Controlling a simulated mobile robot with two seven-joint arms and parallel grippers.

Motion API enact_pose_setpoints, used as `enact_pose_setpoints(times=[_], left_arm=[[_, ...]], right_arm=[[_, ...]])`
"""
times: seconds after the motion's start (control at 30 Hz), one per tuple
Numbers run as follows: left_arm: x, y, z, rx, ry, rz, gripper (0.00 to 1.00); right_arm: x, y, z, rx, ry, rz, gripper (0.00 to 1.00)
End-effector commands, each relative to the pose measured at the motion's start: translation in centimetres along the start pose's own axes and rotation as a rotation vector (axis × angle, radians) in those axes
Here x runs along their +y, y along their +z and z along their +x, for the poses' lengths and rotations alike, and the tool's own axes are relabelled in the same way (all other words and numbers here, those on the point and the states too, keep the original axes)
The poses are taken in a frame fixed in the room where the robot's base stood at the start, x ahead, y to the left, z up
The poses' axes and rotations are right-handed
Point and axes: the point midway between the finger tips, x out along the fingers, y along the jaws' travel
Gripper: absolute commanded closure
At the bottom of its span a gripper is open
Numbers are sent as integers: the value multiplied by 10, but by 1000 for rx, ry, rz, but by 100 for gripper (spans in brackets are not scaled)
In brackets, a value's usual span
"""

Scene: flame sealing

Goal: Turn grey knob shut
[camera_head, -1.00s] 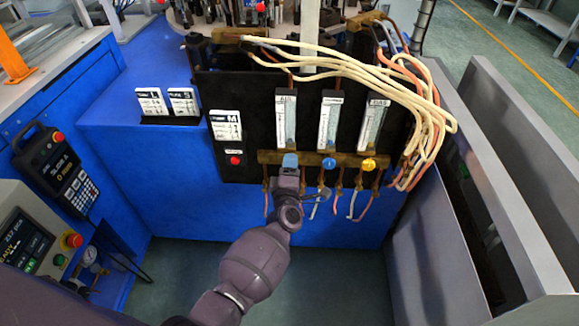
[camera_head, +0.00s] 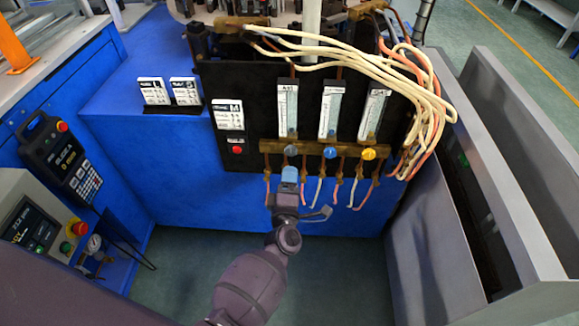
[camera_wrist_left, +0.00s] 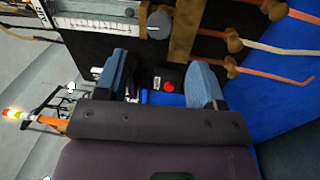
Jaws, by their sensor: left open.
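The grey knob (camera_head: 291,151) sits on the brass bar under the left flow meter, at the left of a row with a blue and a yellow knob. It also shows in the left wrist view (camera_wrist_left: 158,25), with a pale line across its face. My left gripper (camera_head: 289,174) is just below the grey knob in the head view, apart from it. In the left wrist view its blue fingers (camera_wrist_left: 160,78) are spread with nothing held between them, and the knob lies beyond them toward the top. My right gripper is not in view.
The blue knob (camera_head: 330,152) and yellow knob (camera_head: 369,153) are close on the right. Thin copper tubes (camera_head: 338,190) hang below the brass bar (camera_head: 272,147). A red button (camera_head: 237,149) is on the black panel at left. Pale hoses (camera_head: 420,95) bunch at right.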

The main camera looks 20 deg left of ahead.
Motion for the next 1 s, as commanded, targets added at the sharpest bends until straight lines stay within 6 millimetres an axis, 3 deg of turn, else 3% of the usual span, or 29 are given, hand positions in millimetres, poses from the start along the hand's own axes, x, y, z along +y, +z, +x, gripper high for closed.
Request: enact_pose_setpoints(times=[0.1, 0.3, 0.9, 1.0], left_arm=[[0, 0, -14, 1, 0, -1, 38], [0, 0, -25, 0, 0, -2, 38], [0, 0, -25, -1, 0, 13, 38], [-3, 9, -25, -54, -20, 79, 38]], right_arm=[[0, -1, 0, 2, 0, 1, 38], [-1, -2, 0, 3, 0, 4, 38], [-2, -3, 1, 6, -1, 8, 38], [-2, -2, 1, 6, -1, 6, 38]])
